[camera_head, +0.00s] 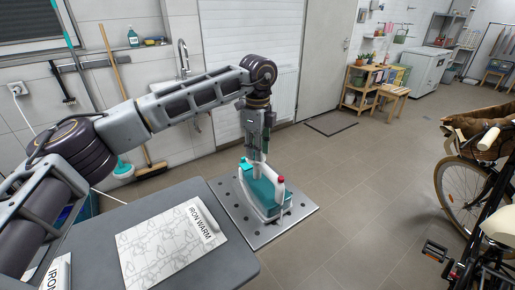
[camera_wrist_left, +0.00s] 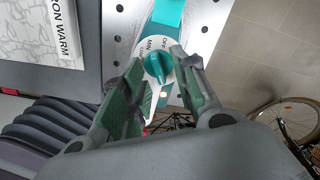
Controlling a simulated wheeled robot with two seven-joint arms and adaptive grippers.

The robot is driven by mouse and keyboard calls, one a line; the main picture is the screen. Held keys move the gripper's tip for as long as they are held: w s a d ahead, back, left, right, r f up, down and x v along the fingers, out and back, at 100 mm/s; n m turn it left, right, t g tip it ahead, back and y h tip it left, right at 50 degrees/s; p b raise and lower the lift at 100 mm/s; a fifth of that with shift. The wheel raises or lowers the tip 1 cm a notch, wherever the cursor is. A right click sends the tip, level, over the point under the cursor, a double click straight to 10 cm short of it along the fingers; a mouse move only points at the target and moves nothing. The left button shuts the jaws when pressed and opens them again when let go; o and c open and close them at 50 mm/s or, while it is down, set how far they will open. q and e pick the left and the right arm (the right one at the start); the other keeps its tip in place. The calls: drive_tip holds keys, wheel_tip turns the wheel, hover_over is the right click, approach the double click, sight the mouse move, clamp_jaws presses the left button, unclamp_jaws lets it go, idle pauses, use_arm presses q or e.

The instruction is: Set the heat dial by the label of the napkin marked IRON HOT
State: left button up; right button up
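The teal and white iron (camera_head: 264,190) rests on a perforated metal plate at the end of the grey board. Its white heat dial (camera_wrist_left: 150,46) with a teal knob (camera_wrist_left: 158,67) shows in the left wrist view; OFF and MIN are legible. My left gripper (camera_wrist_left: 160,62) points down over the dial, open, with its fingers on either side of the knob. I cannot tell whether they touch it. A pale patterned napkin (camera_head: 160,250) with a label reading IRON WARM lies on the board. Another napkin label (camera_head: 55,274) at the lower left reads IRON, the rest cut off. My right gripper is not in view.
The perforated plate (camera_head: 295,212) adjoins the grey board (camera_head: 100,228). A bicycle (camera_head: 480,200) stands at the right. A broom (camera_head: 125,90) leans on the wall behind my left arm. The tiled floor between plate and bicycle is clear.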

use_arm(q)
drive_tip(key=shift+r, duration=0.7)
wheel_tip(320, 180, up, 11)
drive_tip(key=shift+f, duration=0.2)
